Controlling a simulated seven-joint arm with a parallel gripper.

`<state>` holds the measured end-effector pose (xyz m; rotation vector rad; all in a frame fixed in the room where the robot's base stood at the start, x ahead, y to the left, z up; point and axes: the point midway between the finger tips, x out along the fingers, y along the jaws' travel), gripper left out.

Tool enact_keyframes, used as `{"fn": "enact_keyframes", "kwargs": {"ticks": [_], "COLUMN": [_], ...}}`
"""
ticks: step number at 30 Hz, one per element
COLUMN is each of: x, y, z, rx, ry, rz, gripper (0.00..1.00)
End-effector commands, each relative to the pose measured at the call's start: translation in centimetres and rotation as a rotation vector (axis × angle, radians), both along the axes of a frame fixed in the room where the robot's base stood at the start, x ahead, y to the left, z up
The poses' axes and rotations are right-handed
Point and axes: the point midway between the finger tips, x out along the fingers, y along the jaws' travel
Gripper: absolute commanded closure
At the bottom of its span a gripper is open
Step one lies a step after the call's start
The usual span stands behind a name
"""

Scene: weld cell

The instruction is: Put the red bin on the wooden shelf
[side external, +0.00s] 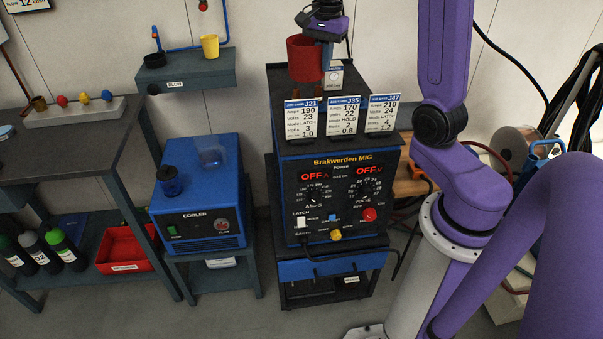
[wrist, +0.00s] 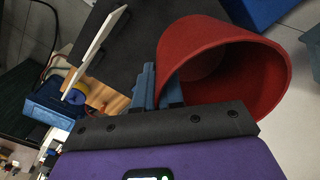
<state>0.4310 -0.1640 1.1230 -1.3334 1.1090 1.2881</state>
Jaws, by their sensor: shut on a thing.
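My gripper (side external: 326,52) is above the welding machine at the top of the side view. It is shut on the wall of the red bin (side external: 303,60), a round red cup-like container. In the wrist view, the fingers (wrist: 160,88) pinch the bin's rim, and the red bin (wrist: 225,62) shows its open mouth, with nothing seen inside. A light wooden surface (side external: 408,183), likely the wooden shelf, is partly hidden behind the welding machine and my arm. A patch of wood (wrist: 112,98) also shows in the wrist view.
The welding machine (side external: 335,222) carries several upright white cards (side external: 303,118) on top. A blue machine (side external: 200,205) stands left of it. A wall ledge (side external: 190,72) holds a yellow cup (side external: 210,46). A red tray (side external: 125,249) lies under the left bench (side external: 75,150).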

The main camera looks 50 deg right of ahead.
Motion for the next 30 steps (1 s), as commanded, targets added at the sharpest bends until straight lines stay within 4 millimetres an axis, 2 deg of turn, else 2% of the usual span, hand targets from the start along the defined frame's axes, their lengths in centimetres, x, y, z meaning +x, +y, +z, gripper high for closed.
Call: {"fn": "enact_keyframes", "kwargs": {"ticks": [6,18,24,30], "x": [3.0,7.5,8.6,9.0], "y": [2.4,7.3,8.9,9.5], "z": [0.1,-0.1,-0.2,-0.2], "rx": [0.0,0.007,0.01,0.01], "ry": [0.003,0.0,-0.004,-0.008], "rz": [0.407,1.127,1.35,1.425], "gripper": [1.0,1.0,1.0,1.0]}}
